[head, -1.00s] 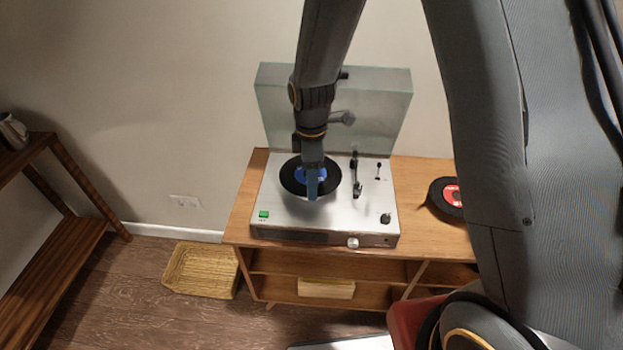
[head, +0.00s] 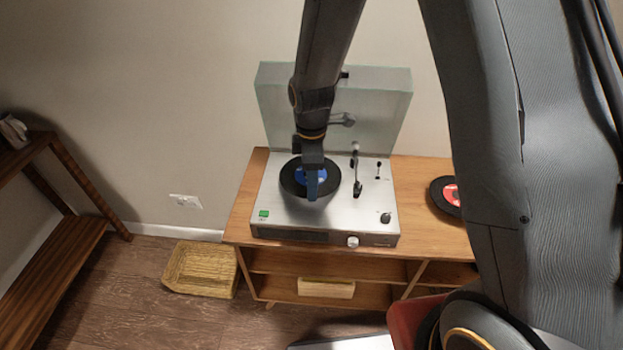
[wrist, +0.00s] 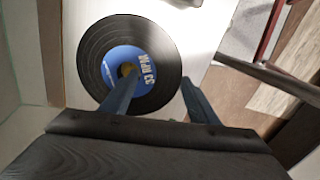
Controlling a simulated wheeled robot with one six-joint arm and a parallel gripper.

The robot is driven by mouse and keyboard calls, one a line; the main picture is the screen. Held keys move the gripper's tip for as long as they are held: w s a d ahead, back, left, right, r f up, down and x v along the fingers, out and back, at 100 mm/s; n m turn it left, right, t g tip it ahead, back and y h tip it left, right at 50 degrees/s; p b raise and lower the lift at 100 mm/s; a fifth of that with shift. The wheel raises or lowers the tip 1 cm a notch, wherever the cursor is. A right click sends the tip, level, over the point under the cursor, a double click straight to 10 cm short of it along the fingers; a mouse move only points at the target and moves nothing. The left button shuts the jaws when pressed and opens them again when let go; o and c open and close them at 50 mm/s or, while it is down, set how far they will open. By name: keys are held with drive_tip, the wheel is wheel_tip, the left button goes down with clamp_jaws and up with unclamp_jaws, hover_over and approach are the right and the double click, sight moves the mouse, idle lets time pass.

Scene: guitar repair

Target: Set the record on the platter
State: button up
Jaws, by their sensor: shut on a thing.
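A black record with a blue label (head: 329,182) is over the platter area of the silver turntable (head: 278,216), lying about flat. The platter itself is hidden under it. My gripper (head: 312,198) points down at the record and is shut on it. In the wrist view the record (wrist: 97,55) shows nearly whole, with a small yellowish piece at its centre. There, one blue finger of my gripper (wrist: 158,84) crosses the label and the other is just off the record's right edge. I cannot tell whether the record touches the platter.
The tonearm (head: 357,175) stands right of the record. The raised clear lid (head: 385,105) is behind. A red-label record (head: 447,195) lies on the wooden cabinet (head: 415,232) at right.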

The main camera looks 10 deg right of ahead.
drive_tip(key=shift+s+f, duration=0.1)
drive_tip(key=shift+f, duration=0.4)
drive_tip(key=o, duration=0.7)
drive_tip(key=shift+s+f, duration=0.1)
drive_tip(key=shift+s, duration=0.05)
drive_tip(key=shift+o, duration=0.2)
drive_tip(key=shift+r+p, duration=0.5)
drive_tip(key=shift+r, duration=0.45)
wheel_tip(320, 180, up, 9)
drive_tip(key=p, duration=0.6)
drive_tip(key=shift+w+r, duration=0.2)
